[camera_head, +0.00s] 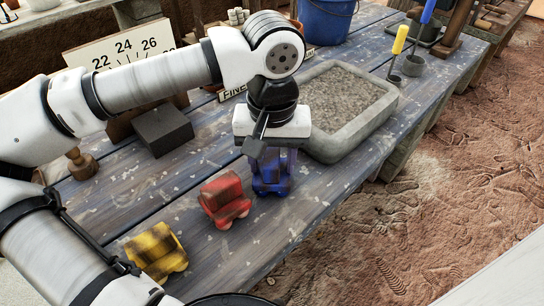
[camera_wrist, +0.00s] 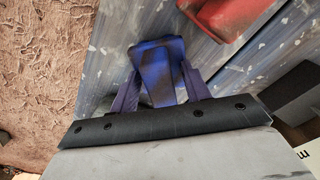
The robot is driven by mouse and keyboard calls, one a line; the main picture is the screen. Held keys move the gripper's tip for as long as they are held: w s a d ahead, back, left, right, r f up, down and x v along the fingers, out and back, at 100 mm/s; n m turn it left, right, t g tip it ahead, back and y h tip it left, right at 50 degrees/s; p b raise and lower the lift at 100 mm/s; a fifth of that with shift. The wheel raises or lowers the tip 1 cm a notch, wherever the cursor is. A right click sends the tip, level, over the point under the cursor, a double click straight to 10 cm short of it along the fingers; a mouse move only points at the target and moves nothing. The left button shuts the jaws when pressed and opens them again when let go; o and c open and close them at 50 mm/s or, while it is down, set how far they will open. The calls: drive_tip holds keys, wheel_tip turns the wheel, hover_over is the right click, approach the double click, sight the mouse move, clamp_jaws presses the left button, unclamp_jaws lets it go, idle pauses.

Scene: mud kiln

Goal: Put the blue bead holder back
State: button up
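The blue bead holder (camera_head: 272,183), a small block with a wheeled look, is on the grey-blue wooden table near its front edge. It also shows in the wrist view (camera_wrist: 160,75), with dark worn patches on its faces. My gripper (camera_head: 272,160) points down over it. In the wrist view, my gripper (camera_wrist: 160,85) has one finger on each side of the holder, close to its sides. I cannot tell whether the fingers press on it. The fingers hide the holder's upper part in the head view.
A red holder (camera_head: 225,199) stands just left of the blue one; a yellow holder (camera_head: 156,251) is further left. A stone tray (camera_head: 378,139) of grit is close on the right. A dark block (camera_head: 163,130) and a number board (camera_head: 120,48) stand behind.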

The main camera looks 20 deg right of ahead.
wheel_tip(320, 180, up, 12)
drive_tip(key=shift+r+p, duration=0.2)
drive_tip(key=shift+p, duration=0.25)
drive_tip(key=shift+s+f, duration=0.1)
idle(0.5)
